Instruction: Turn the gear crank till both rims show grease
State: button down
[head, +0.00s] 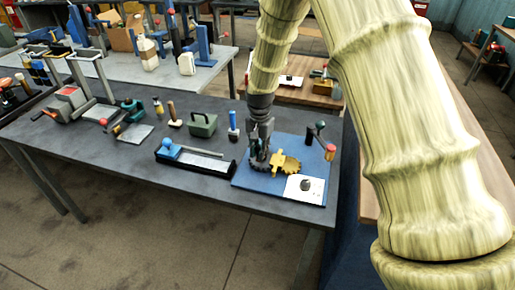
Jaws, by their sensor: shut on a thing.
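A blue board (252,183) lies on the near right end of the dark table. It carries a dark gear (257,166) and a yellow-brass gear (288,164) side by side, apparently meshing. My gripper (260,152) points down over the dark gear, shut on the gear crank, which its fingers mostly hide. Grease on the rims is too small to make out. A white card (293,190) with a dark spot lies at the board's front right corner.
A dark post with an arm (317,131) and a red-topped yellow pot (329,153) stand at the board's right. A black tray with a blue-knobbed tool (195,163) lies left of the board. A green box (203,125) and a blue-handled tool (233,126) stand behind.

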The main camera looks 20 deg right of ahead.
aim_at(270, 160)
jog(key=n, duration=0.2)
jog(key=d+n, duration=0.1)
jog(key=n, duration=0.3)
jog(key=shift+s+d+r+n, duration=0.2)
jog(key=shift+s+d+n, duration=0.1)
jog(key=shift+s+d, duration=0.05)
jog(key=n, duration=0.2)
jog(key=d+n+p, duration=0.1)
jog(key=n, duration=0.2)
jog(key=shift+d, duration=0.2)
jog(key=n, duration=0.2)
jog(key=d+n, duration=0.1)
jog(key=n, duration=0.1)
jog(key=shift+w+n+p, duration=0.2)
jog(key=shift+n+p, duration=0.15)
jog(key=shift+n, duration=0.05)
jog(key=shift+w+d+n, duration=0.2)
jog(key=shift+n, duration=0.7)
jog(key=shift+w+d+n, duration=0.15)
jog(key=shift+n, duration=0.75)
jog(key=shift+f, duration=0.1)
jog(key=c, duration=1.3)
grip_release()
jog(key=shift+s, duration=0.1)
